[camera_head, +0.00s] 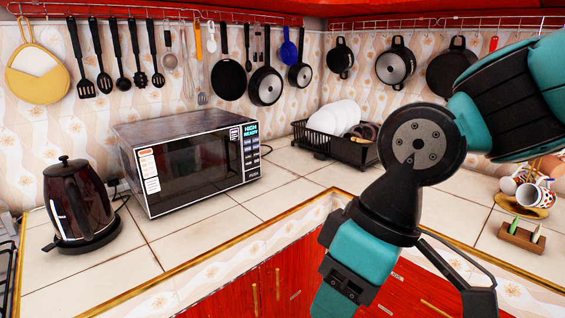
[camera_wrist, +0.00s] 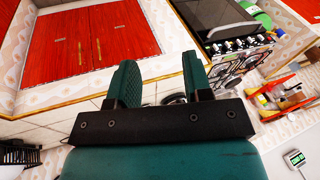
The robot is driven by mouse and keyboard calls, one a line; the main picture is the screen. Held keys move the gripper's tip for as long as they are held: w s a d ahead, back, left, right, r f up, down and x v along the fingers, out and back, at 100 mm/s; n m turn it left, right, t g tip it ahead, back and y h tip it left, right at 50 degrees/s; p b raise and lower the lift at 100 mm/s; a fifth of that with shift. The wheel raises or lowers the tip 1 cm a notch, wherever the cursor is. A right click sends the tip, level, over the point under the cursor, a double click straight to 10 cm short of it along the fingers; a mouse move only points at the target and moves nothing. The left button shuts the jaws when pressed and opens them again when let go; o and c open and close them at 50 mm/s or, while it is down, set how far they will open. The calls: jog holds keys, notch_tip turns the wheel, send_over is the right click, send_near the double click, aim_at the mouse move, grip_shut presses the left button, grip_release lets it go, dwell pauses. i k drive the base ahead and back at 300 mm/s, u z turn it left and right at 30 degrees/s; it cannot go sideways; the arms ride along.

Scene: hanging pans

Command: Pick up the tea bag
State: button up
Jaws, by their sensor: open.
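I cannot make out a tea bag in either view. My gripper (camera_wrist: 160,78) shows in the wrist view with its two teal fingers apart. I see nothing held between them; a small dark object lies behind them, partly hidden. In the head view my arm comes in from the right and bends down over the counter's front edge, and the fingertips are not visible there.
A dark kettle (camera_head: 78,205) and a microwave (camera_head: 185,160) stand on the tiled counter, with a dish rack (camera_head: 335,140) behind. Cups (camera_head: 535,194) hang at the right beside a small wooden holder (camera_head: 521,237). Pans (camera_head: 396,65) hang along the wall. A stove (camera_wrist: 232,50) shows in the wrist view.

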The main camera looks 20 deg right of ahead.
aim_at(535, 235)
jog(key=z, duration=0.9)
jog(key=i, duration=1)
jog(key=z, duration=0.8)
